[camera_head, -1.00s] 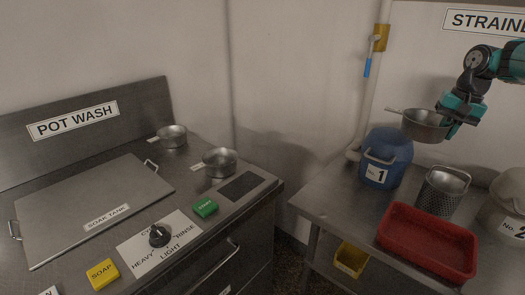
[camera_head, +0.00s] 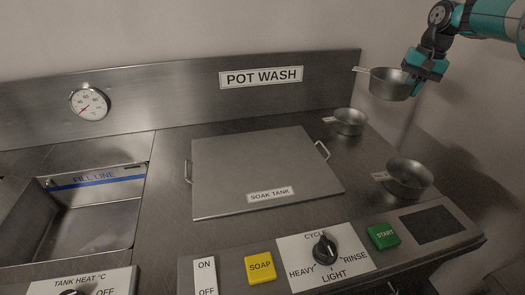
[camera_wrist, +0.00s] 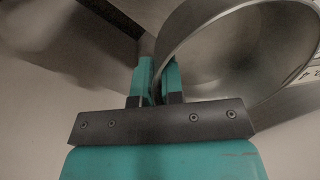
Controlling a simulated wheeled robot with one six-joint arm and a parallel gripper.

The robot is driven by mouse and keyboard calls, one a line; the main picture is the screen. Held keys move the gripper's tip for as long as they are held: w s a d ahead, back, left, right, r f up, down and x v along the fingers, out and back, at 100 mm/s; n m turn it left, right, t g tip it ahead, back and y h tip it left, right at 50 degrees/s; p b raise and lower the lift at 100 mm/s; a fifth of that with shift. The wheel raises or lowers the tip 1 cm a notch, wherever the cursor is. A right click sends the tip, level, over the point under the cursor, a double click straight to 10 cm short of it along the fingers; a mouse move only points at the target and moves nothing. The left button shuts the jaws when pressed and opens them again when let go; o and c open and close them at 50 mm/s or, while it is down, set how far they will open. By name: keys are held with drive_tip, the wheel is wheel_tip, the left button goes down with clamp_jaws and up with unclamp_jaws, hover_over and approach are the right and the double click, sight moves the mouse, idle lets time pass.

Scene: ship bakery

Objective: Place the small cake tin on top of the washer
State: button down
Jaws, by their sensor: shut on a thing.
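My gripper (camera_head: 418,74) is shut on the rim of a round metal tin (camera_head: 388,86) with a pale flat tag or handle at its left. It holds the tin roughly level, above the back right of the washer. In the wrist view my gripper (camera_wrist: 158,82) pinches the wall of the tin (camera_wrist: 205,45). The washer is the steel POT WASH unit (camera_head: 165,190). Two similar round pans stand on its right side, one at the back (camera_head: 350,122) and one nearer the front (camera_head: 408,178). I cannot read the held tin's label.
A flat SOAK TANK lid (camera_head: 255,165) with side handles covers the middle of the washer. An open sink (camera_head: 95,215) lies at left. A cycle knob (camera_head: 325,250), yellow SOAP button (camera_head: 260,267) and green START button (camera_head: 383,236) line the front. A gauge (camera_head: 89,103) is on the backsplash.

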drive_tip(key=shift+w+a, duration=0.45)
drive_tip(key=shift+w, duration=0.15)
hover_over(379, 152)
drive_tip(key=f, duration=1.5)
drive_tip(key=shift+d, duration=0.2)
drive_tip(key=shift+f, duration=2.45)
drive_tip(key=shift+f, duration=0.15)
drive_tip(key=c, duration=1.2)
unclamp_jaws()
drive_tip(key=shift+c, duration=0.2)
